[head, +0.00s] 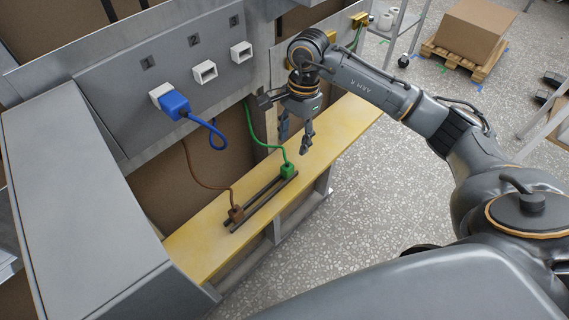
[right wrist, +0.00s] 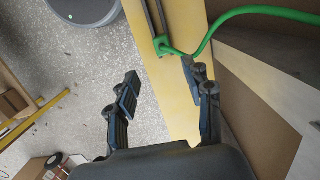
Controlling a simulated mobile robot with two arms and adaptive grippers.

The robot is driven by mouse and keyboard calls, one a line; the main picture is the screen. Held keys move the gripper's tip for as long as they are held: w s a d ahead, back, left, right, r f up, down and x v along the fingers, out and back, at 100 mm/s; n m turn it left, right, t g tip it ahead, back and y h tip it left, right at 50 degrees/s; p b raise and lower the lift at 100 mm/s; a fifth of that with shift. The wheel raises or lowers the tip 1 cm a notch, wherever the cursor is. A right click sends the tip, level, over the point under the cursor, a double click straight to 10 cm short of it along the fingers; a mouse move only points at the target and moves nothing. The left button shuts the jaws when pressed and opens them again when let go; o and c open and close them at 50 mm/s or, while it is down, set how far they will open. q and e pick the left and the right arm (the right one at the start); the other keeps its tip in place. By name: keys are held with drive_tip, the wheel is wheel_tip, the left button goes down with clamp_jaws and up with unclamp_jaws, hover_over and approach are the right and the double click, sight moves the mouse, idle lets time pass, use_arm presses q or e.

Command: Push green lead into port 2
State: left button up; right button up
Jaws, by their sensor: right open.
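The green lead's plug (head: 287,171) stands at the far end of a dark rail on the yellow shelf. Its cable (head: 265,145) runs up to the wall. The green plug (right wrist: 165,45) also shows in the right wrist view, just beyond my fingertips. My right gripper (head: 296,135) is open and empty, pointing down above and slightly beyond the plug, apart from it. The grey panel carries white ports: the middle port (head: 204,72) and right port (head: 241,52) are empty. The left port (head: 160,92) holds a blue plug (head: 175,104). My left gripper is out of view.
A brown plug (head: 236,213) stands at the near end of the rail (head: 262,204). The blue cable (head: 214,131) loops below the panel. A grey cabinet (head: 75,190) stands at left. A carton (head: 472,30) sits on a pallet at back right; open floor lies between.

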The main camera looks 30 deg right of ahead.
hover_over(288, 165)
drive_tip(key=f, duration=0.2)
drive_tip(key=d+f+p, duration=0.1)
drive_tip(key=f, duration=0.1)
drive_tip(key=shift+s+f, duration=0.15)
drive_tip(key=shift+f, duration=0.2)
drive_tip(key=f+p, duration=0.1)
drive_tip(key=f, duration=0.1)
drive_tip(key=shift+a+f+p, duration=0.35)
drive_tip(key=shift+a+f, duration=0.05)
drive_tip(key=f, duration=0.2)
drive_tip(key=shift+a+f+p, duration=0.2)
drive_tip(key=shift+f+p, duration=0.1)
drive_tip(key=shift+p, duration=0.05)
drive_tip(key=shift+f, duration=0.4)
drive_tip(key=shift+c, duration=0.2)
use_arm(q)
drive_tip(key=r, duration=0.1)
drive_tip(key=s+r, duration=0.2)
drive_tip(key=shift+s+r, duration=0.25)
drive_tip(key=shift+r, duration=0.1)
use_arm(e)
clamp_jaws()
